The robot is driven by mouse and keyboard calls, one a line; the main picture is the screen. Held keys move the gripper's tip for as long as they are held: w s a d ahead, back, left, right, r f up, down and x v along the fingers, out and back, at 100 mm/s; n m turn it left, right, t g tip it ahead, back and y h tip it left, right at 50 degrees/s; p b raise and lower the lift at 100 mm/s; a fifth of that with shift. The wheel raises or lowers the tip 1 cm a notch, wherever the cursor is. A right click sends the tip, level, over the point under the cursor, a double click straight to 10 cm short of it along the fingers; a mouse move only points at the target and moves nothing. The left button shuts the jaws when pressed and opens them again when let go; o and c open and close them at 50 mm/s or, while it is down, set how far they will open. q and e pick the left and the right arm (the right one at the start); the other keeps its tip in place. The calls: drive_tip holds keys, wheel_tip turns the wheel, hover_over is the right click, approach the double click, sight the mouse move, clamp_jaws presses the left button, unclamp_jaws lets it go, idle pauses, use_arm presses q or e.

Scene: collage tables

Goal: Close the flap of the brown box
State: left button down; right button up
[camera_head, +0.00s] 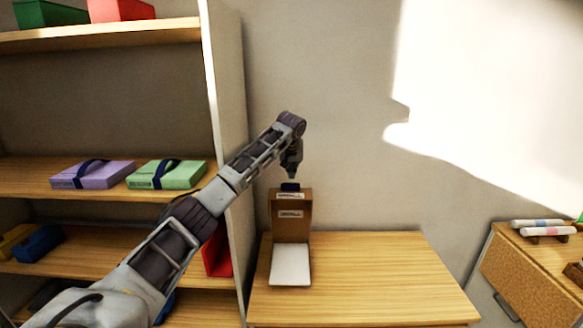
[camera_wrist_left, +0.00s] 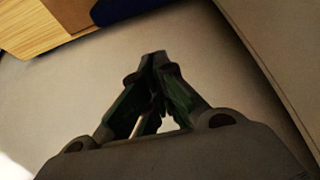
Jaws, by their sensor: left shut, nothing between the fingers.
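The brown box (camera_head: 273,264) stands on the wooden table near its left back corner, with a flat white surface showing at its front. Its brown flap (camera_head: 291,227) stands upright behind the white part, open, with small labels and a dark blue tab (camera_head: 290,187) at its top edge. My left gripper (camera_head: 291,176) is shut and empty, pointing down just above the tab; whether it touches is unclear. In the left wrist view the shut fingers (camera_wrist_left: 153,58) show, with the brown flap (camera_wrist_left: 72,14) and the blue tab (camera_wrist_left: 122,8) at the top edge. My right gripper is out of view.
The table (camera_head: 380,280) is bare right of the box. A shelf unit (camera_head: 228,100) stands close on the left, holding a purple case (camera_head: 103,177) and a green case (camera_head: 180,177). A side cabinet (camera_head: 530,275) with rolled items is at right. A wall is behind.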

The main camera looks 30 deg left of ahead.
use_arm(q)
drive_tip(key=shift+s+d+f+p, duration=0.2)
drive_tip(key=shift+s+d, duration=0.25)
drive_tip(key=shift+s, duration=0.35)
drive_tip(key=shift+s+d+f+p, duration=0.1)
drive_tip(key=shift+s+d+p, duration=0.25)
drive_tip(key=shift+s, duration=0.4)
drive_tip(key=shift+f, duration=0.1)
